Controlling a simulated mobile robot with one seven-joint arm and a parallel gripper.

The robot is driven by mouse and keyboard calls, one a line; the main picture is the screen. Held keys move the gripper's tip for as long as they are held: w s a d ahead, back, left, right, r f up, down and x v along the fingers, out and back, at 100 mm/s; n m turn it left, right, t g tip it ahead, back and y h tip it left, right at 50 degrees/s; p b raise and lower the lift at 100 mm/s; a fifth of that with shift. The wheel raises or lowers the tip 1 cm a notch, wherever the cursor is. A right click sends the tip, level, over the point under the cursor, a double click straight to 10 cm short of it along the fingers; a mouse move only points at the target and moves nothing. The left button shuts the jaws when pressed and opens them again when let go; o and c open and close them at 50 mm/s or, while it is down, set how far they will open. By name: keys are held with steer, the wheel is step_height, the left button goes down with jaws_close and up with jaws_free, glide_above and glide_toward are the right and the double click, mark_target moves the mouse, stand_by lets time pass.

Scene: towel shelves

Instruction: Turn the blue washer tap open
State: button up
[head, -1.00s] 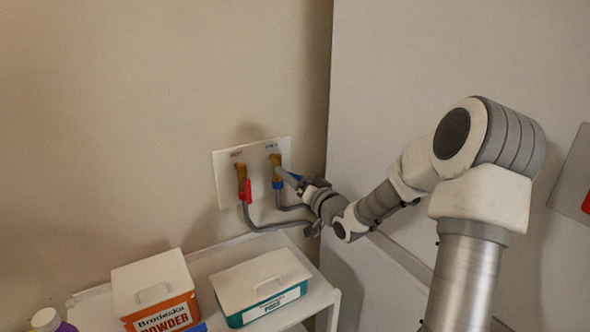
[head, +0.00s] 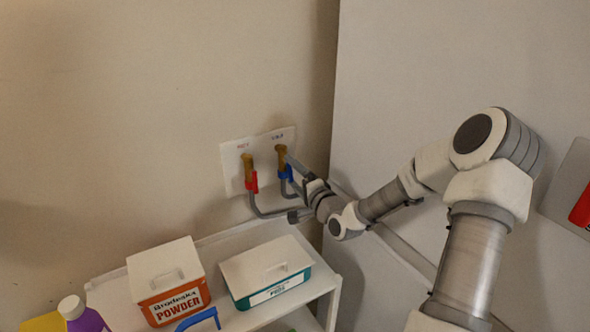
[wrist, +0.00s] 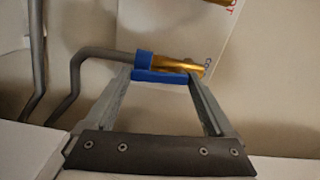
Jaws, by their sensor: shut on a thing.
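The blue washer tap (head: 285,173) is on the right side of a white wall plate, with a brass body (head: 281,152) above it and a grey hose below. In the wrist view the blue tap handle (wrist: 160,77) lies crosswise between my fingertips, beside the brass body (wrist: 185,63). My gripper (wrist: 161,75) is shut on this handle, one finger at each end of it. In the head view my gripper (head: 290,163) reaches the tap from the right, and its fingers partly cover the tap.
A red tap (head: 251,181) stands just left on the same wall plate (head: 232,160). Grey hoses hang below. A white shelf (head: 320,284) underneath holds an orange powder box (head: 175,300), a teal box (head: 272,290) and a purple bottle (head: 85,318). A pale panel (head: 400,70) rises at the right.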

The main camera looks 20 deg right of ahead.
steer(key=shift+s+a+f+m, duration=0.1)
steer(key=shift+a+f+m, duration=0.05)
steer(key=shift+m, duration=0.45)
steer(key=o, duration=1.1)
steer(key=shift+s+d+r+p, duration=0.45)
steer(key=shift+s+d+r, duration=0.95)
steer(key=shift+r, duration=0.45)
steer(key=shift+s+d+r+p, duration=0.4)
steer(key=shift+s+d+r, duration=0.75)
steer(key=shift+d+r, duration=0.55)
steer(key=shift+s+d+r+p, duration=0.45)
steer(key=shift+s+d+r, duration=0.85)
steer(key=shift+r, duration=0.7)
steer(key=shift+w, duration=0.1)
